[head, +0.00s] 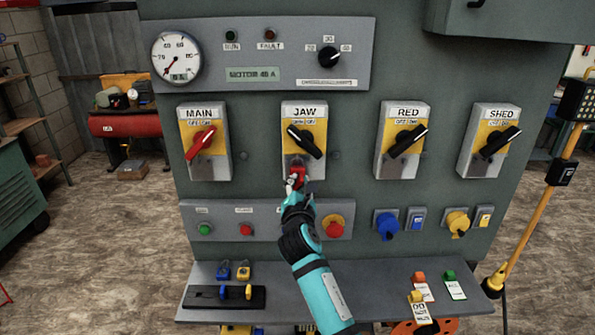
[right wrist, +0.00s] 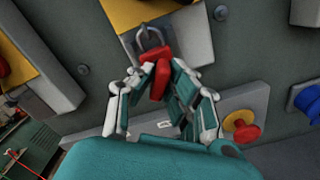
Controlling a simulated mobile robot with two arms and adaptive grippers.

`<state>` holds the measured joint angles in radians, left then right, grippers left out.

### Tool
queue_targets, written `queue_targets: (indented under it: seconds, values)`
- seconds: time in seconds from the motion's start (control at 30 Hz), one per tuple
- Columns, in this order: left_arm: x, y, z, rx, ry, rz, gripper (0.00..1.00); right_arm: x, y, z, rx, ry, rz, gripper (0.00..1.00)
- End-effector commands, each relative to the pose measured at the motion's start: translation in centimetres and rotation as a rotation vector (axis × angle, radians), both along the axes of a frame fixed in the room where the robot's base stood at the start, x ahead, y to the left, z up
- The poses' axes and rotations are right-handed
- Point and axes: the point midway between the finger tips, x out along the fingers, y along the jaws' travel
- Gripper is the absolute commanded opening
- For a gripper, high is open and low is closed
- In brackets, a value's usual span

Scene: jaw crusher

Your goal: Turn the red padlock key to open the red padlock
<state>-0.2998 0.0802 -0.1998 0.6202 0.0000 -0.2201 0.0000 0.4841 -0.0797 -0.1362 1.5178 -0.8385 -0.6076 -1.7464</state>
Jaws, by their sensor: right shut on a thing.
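The red padlock (head: 297,172) hangs by its shackle at the bottom of the JAW switch box (head: 304,140). In the right wrist view the red padlock (right wrist: 155,54) has its grey shackle upward. My right gripper (head: 295,184) is just below the padlock. In the right wrist view my right gripper (right wrist: 162,76) is shut on a red piece under the body, which looks like the red padlock key (right wrist: 158,84). The fingers hide much of it, and its turn angle cannot be told. My left gripper is not in view.
MAIN (head: 204,143), RED (head: 402,142) and SHED (head: 488,142) switch boxes flank the JAW box. Push buttons, including a red mushroom button (head: 334,226), sit below it. The shelf (head: 385,300) holds blue and yellow padlocks and tags.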

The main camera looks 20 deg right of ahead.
Motion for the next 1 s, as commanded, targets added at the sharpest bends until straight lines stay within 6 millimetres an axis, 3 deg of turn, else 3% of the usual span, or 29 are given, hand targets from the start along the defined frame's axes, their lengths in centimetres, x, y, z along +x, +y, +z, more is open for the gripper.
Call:
queue_targets:
  seconds: [0.17,0.53,0.97,1.0]
  values:
    - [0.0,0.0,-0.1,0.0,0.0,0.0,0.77,0.1,-0.1,0.5,0.009,-0.014,0.001,0.0]
    - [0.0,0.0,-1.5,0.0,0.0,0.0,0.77,0.1,-0.1,0.4,0.301,-0.098,0.003,0.0]
    - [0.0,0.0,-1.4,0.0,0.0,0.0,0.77,0.1,-0.1,0.5,0.314,-0.102,0.003,0.0]
    - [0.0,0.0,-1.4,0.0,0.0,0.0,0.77,0.1,-0.1,0.5,0.313,-0.102,0.003,0.16]
